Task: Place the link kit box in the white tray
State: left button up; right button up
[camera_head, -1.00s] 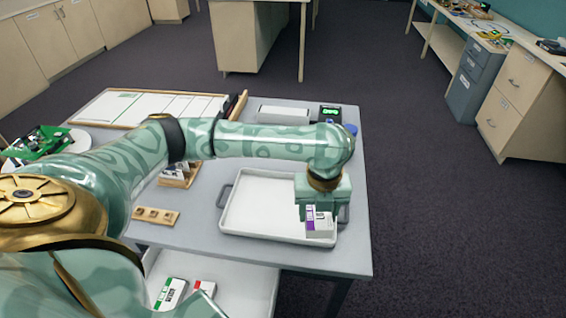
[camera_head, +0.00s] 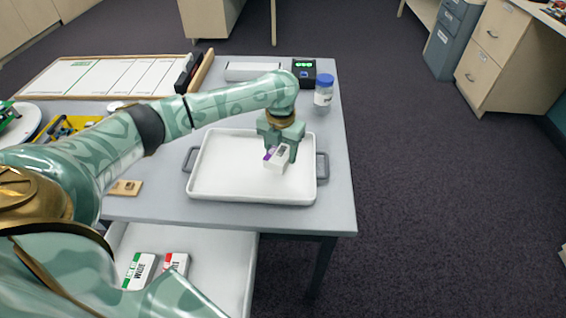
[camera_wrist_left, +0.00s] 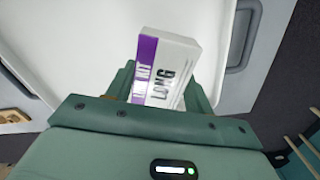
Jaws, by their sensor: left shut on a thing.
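The link kit box (camera_head: 278,157) is white with a purple band. The tray is otherwise empty and also fills much of the wrist view (camera_wrist_left: 75,60). My right gripper is not in view.
A white bottle with a blue lid (camera_head: 323,92) and a dark device with green lights (camera_head: 304,73) stand behind the tray. A sectioned white board (camera_head: 110,78) lies at the back left. Two boxes, green-marked (camera_head: 138,270) and red-marked (camera_head: 175,264), lie on a lower shelf.

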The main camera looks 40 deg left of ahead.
aim_at(280, 159)
pick_arm(q)
jog(key=shift+w+a+f+b, duration=0.3)
jog(key=shift+w+f+b, duration=0.05)
jog(key=shift+f, duration=0.2)
notch_tip(280, 159, down, 4)
jog(key=shift+w+a+r+b, duration=0.1)
jog(key=shift+r+b, duration=0.1)
jog(key=shift+b, duration=0.9)
jog(key=shift+r, duration=0.3)
jog(key=shift+f, duration=0.2)
jog(key=o, duration=1)
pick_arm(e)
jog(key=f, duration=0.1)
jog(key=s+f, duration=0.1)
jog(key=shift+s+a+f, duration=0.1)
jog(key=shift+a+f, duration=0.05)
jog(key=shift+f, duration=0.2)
pick_arm(q)
notch_tip(280, 159, up, 12)
jog(key=p, duration=0.6)
jog(key=shift+r, duration=0.2)
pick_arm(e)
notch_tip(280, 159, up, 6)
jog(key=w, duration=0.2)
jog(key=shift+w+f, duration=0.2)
